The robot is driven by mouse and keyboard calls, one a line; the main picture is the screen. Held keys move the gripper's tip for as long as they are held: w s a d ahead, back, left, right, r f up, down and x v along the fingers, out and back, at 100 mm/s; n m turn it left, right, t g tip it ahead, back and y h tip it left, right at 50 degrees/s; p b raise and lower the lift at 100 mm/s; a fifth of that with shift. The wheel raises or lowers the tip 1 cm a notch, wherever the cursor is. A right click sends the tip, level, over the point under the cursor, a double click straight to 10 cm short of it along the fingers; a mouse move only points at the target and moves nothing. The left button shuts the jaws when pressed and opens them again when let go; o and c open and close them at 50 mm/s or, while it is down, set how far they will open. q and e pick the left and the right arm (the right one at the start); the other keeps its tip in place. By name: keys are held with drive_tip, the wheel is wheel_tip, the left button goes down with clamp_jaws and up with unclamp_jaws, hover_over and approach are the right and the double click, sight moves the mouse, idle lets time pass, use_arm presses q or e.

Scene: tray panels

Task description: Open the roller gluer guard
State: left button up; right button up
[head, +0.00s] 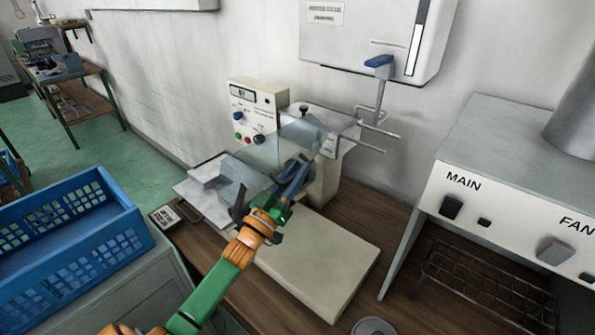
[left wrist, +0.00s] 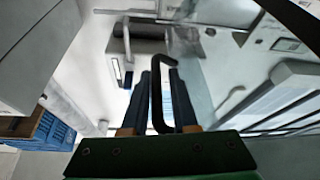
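The roller gluer (head: 257,112) stands on the wooden bench by the wall, with a display and knobs on its panel. Its clear guard (head: 262,153) slopes down over the front of the machine. My left gripper (head: 299,172) is at the guard's right side. In the left wrist view a black bent handle (left wrist: 156,92) lies between the two blue fingers (left wrist: 161,75) of my left gripper. A gap shows beside the handle, so the fingers look open around it; contact is unclear. The rollers are hard to make out. My right gripper is not in view.
A blue crate (head: 68,232) stands at the left. A cream plate (head: 325,262) lies in front of the machine. A grey housing with MAIN and FAN switches (head: 515,205) stands at the right. A white wall box (head: 378,35) with a blue-tipped lever (head: 379,61) hangs above.

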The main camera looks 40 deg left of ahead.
use_arm(q)
drive_tip(key=b+v, duration=0.1)
drive_tip(key=v, duration=0.5)
drive_tip(key=shift+s, duration=0.25)
drive_tip(key=shift+f, duration=0.15)
drive_tip(key=v, duration=0.8)
drive_tip(key=shift+a, duration=0.15)
drive_tip(key=shift+s, duration=0.1)
